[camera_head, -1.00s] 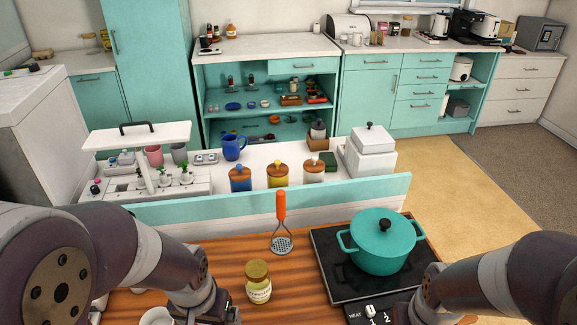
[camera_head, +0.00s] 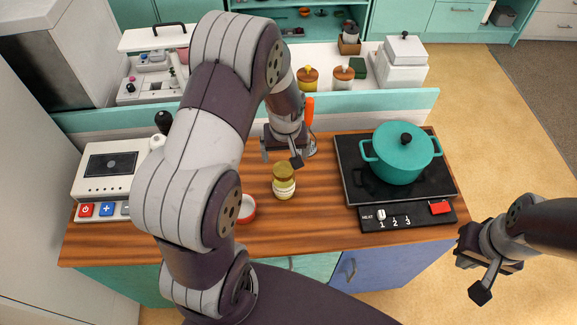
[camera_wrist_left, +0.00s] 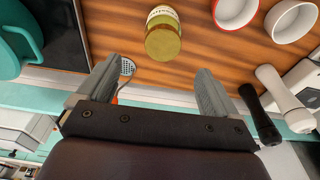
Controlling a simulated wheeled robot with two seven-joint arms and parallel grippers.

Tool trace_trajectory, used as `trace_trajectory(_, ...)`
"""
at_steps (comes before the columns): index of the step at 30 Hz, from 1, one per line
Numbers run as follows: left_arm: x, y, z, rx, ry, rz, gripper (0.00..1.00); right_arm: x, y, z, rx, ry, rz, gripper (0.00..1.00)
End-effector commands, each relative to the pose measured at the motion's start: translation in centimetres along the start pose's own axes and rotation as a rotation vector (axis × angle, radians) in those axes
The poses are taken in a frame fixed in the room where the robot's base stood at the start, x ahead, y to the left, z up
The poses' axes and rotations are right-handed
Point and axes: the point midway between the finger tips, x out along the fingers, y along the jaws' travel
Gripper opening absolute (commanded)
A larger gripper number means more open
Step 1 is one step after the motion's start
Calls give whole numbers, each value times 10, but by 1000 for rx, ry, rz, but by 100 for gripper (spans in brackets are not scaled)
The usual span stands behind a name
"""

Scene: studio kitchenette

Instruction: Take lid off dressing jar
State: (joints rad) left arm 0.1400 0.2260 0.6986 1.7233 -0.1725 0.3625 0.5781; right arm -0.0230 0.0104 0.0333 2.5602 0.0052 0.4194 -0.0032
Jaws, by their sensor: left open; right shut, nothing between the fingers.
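The dressing jar (camera_head: 284,189) stands upright on the wooden counter, with its olive-gold lid (camera_head: 284,170) on top. My left gripper (camera_head: 281,159) is open and empty, just behind and above the jar in the head view. The left wrist view shows the jar (camera_wrist_left: 162,16) and its lid (camera_wrist_left: 163,43) ahead of the open fingers (camera_wrist_left: 154,68), apart from them. My right gripper (camera_head: 471,279) is shut and empty, off the counter's front right side.
A teal pot (camera_head: 401,158) sits on the black hob (camera_head: 349,172) right of the jar. A red-and-white bowl (camera_head: 248,210) is left of the jar, partly behind my left arm. An orange-handled utensil (camera_head: 310,108) is behind my left gripper. A white appliance (camera_head: 108,162) stands far left.

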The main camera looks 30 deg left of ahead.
Motion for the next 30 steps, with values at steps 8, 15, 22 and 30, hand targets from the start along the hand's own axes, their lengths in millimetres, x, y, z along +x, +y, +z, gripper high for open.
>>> trace_trajectory(8, 38, -2, 1, 3, -4, -1, 93, -12, 0, -2, 0, 0, 0, 0)
trace_trajectory(15, 79, -6, 2, 3, -2, 1, 93, -21, 0, -3, 0, 0, 0, 0)
trace_trajectory(22, 83, -5, 2, 4, 1, 2, 93, -20, 0, -2, 0, 0, 0, 0)
trace_trajectory(30, 83, -5, 2, 4, 0, 2, 34, -20, 0, -2, 0, 0, 0, 0)
